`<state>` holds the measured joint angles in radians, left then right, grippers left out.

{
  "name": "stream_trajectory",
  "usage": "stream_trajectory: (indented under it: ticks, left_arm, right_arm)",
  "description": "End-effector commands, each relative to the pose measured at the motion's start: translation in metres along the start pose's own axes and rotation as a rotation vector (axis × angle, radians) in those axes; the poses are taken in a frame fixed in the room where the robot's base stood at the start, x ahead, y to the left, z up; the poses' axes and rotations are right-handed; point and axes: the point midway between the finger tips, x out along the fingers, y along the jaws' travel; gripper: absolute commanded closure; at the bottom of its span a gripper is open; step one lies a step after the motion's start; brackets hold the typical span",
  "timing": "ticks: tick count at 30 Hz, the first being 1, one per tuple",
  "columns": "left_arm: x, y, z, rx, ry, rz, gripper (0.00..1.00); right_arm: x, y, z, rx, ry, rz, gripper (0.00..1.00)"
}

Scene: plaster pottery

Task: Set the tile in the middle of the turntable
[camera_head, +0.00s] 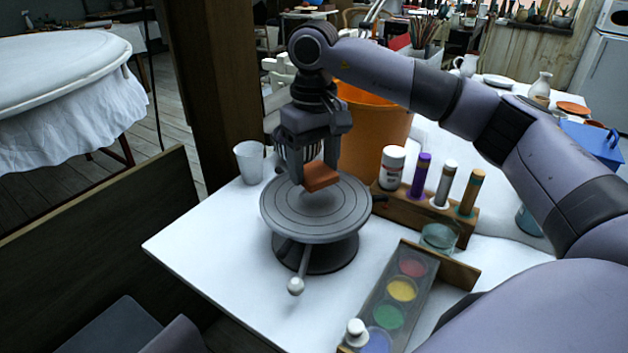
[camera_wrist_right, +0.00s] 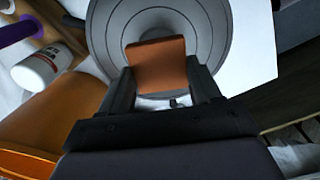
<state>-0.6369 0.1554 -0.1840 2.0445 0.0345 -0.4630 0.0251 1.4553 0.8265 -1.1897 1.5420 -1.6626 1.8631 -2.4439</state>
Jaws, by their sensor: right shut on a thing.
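The orange-brown tile (camera_head: 321,177) is held in my right gripper (camera_head: 308,182), whose fingers are shut on it. The tile is over the grey turntable (camera_head: 290,222), near the middle of its ringed top. In the right wrist view the tile (camera_wrist_right: 158,64) sits between the two fingers (camera_wrist_right: 160,85), with the turntable's rings (camera_wrist_right: 208,22) behind it. I cannot tell for sure whether the tile touches the turntable top. The turntable stands on a white table and has a handle with a pale knob (camera_head: 295,286). My left gripper is not in view.
A translucent cup (camera_head: 249,161) stands left of the turntable. A wooden rack (camera_head: 425,213) with bottles and tubes is to the right, with an orange bucket (camera_head: 372,130) behind. A paint palette (camera_head: 398,295) and a glass jar (camera_head: 439,238) lie at the front right. The table's front-left area is clear.

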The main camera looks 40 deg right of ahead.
Motion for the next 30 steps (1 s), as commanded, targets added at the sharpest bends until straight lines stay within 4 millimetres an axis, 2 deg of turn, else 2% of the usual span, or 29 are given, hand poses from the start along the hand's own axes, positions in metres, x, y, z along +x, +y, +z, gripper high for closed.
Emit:
stream_trajectory:
  ticks: [7,18,19,21,30]
  left_arm:
    - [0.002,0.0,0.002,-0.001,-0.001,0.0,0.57]
    - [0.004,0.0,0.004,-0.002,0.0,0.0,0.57]
    - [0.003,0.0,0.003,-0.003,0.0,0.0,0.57]
    - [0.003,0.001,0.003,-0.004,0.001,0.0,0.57]
    - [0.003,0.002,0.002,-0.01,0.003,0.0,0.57]
  right_arm:
    - [0.036,0.0,0.001,-0.001,-0.003,0.001,0.69]
    - [0.041,0.0,0.0,-0.001,0.0,0.0,0.69]
    - [0.039,0.0,0.0,-0.001,0.0,0.0,0.27]
    - [0.039,0.0,0.0,-0.001,0.0,0.0,0.11]
    - [0.037,0.0,0.0,-0.001,0.0,0.0,0.11]
